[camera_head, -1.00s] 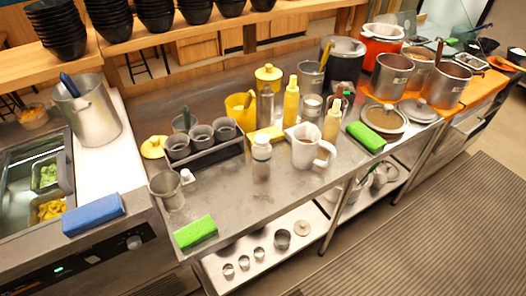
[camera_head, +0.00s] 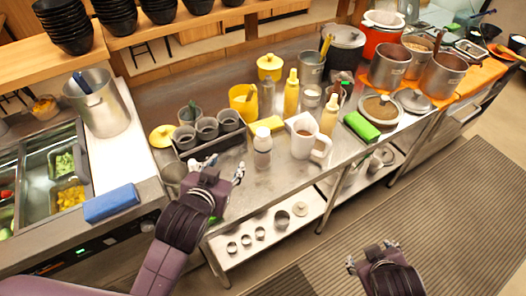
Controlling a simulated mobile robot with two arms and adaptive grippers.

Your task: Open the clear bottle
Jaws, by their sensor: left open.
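A pale, see-through bottle with a white cap and a dark band (camera_head: 263,147) stands upright on the steel counter, left of the white mug. A second, greyish bottle (camera_head: 268,98) stands further back by the yellow bottle; I cannot tell which is the clear bottle meant. My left gripper (camera_head: 217,168) is open and empty, its fingers apart, in front of and left of the capped bottle, not touching it. My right gripper (camera_head: 372,254) is at the lower right, over the floor in the picture, its fingers apart and empty.
A white mug (camera_head: 306,139) stands right of the capped bottle. A dark rack with grey cups (camera_head: 209,144) stands behind my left gripper. A metal cup (camera_head: 173,178) is partly hidden by it. Yellow bottles (camera_head: 291,93) and a green sponge (camera_head: 362,126) are to the right.

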